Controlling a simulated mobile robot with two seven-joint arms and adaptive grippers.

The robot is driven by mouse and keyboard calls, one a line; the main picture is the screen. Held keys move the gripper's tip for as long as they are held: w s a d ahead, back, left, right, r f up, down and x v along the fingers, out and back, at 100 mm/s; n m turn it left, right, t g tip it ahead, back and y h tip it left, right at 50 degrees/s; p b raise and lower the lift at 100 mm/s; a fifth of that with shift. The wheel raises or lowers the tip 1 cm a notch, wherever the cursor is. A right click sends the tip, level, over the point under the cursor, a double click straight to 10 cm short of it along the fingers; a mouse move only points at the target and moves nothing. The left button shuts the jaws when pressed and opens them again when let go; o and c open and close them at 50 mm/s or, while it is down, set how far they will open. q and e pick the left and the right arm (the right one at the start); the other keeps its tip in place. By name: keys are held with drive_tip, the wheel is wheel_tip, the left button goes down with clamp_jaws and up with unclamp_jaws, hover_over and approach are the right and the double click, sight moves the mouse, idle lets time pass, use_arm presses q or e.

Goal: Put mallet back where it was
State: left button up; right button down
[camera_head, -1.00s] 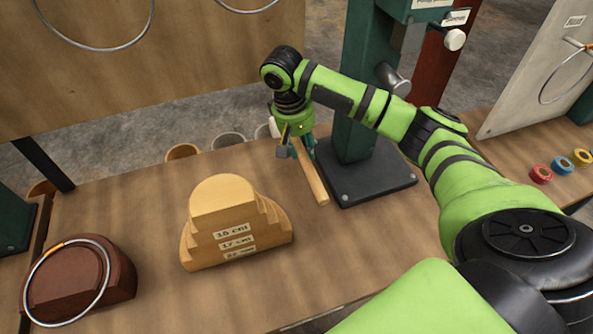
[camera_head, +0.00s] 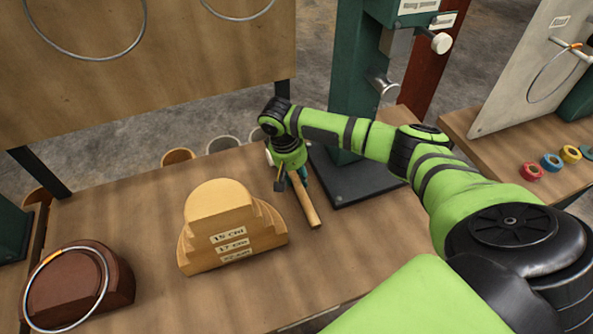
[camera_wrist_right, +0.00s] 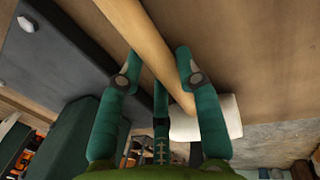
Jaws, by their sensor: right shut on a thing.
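The mallet's wooden handle (camera_head: 307,204) points down and to the right from my right gripper (camera_head: 291,181), low over the wooden bench top (camera_head: 345,235). I cannot tell whether it touches the bench. In the right wrist view, the handle (camera_wrist_right: 150,40) passes between the green fingers of my right gripper (camera_wrist_right: 157,68), which is shut on it. The pale mallet head (camera_wrist_right: 212,118) shows behind the right finger. In the head view the mallet head is mostly hidden by the gripper. My left gripper is not in view.
A stepped wooden block (camera_head: 230,228) with size labels stands left of the mallet. A dark green post on a black base (camera_head: 350,180) stands close at the right. A brown rounded block (camera_head: 80,287) with a metal ring is at the lower left. Open bench lies in front.

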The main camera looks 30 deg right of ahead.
drive_tip(key=c, duration=0.8)
unclamp_jaws()
drive_tip(key=shift+f, duration=0.1)
drive_tip(key=shift+c, duration=0.2)
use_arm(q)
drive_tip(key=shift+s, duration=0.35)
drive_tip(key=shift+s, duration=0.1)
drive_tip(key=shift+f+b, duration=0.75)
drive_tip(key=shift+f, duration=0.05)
use_arm(e)
wheel_tip(320, 180, up, 12)
drive_tip(key=a, duration=0.2)
drive_tip(key=shift+w+a, duration=0.15)
drive_tip(key=shift+w, duration=0.2)
